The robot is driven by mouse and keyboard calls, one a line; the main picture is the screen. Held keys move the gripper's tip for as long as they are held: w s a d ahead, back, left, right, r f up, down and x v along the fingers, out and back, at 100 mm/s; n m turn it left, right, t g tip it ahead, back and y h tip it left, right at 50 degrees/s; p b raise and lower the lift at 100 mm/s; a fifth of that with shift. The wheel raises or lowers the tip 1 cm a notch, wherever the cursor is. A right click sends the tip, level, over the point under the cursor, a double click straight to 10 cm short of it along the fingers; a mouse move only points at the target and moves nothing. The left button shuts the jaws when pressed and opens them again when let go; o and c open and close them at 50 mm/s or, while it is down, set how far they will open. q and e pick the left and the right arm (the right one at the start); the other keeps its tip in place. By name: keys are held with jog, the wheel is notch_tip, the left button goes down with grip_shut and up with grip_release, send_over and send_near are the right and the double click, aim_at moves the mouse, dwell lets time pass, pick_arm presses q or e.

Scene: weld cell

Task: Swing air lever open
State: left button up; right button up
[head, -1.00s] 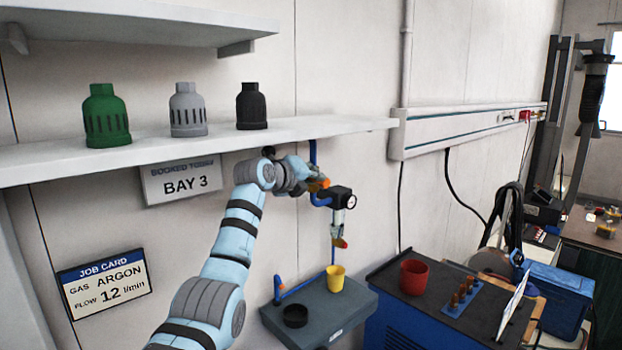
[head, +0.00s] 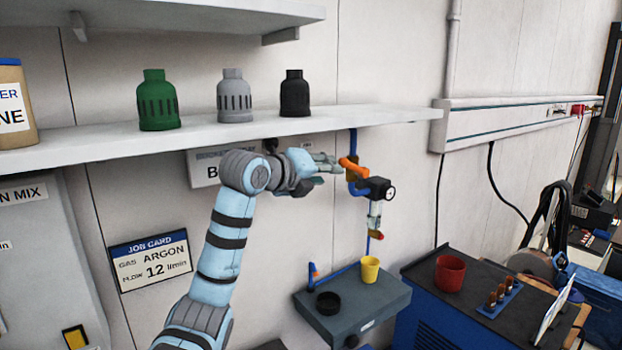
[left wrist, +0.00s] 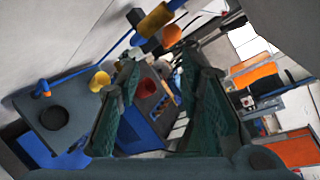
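The orange air lever (head: 353,168) sits on a brass-coloured valve on the vertical blue air pipe (head: 353,142), just under the shelf. It lies across the pipe, its free end up and left. In the left wrist view the orange lever (left wrist: 171,36) shows beyond the fingers, near the yellow valve body (left wrist: 155,19). My left gripper (head: 330,172) is open and empty, its fingertips just left of the lever; contact is not clear. The left wrist view shows the two dark fingers (left wrist: 162,80) spread apart. My right gripper is in neither view.
A black regulator with a gauge (head: 378,190) and a clear bowl hang right of the lever. The shelf (head: 370,119) above holds green, grey and black caps. Below, a grey bracket table (head: 390,303) carries a yellow cup (head: 370,269) and a black ring.

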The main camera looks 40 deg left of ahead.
pick_arm(q)
jog(key=s, duration=0.5)
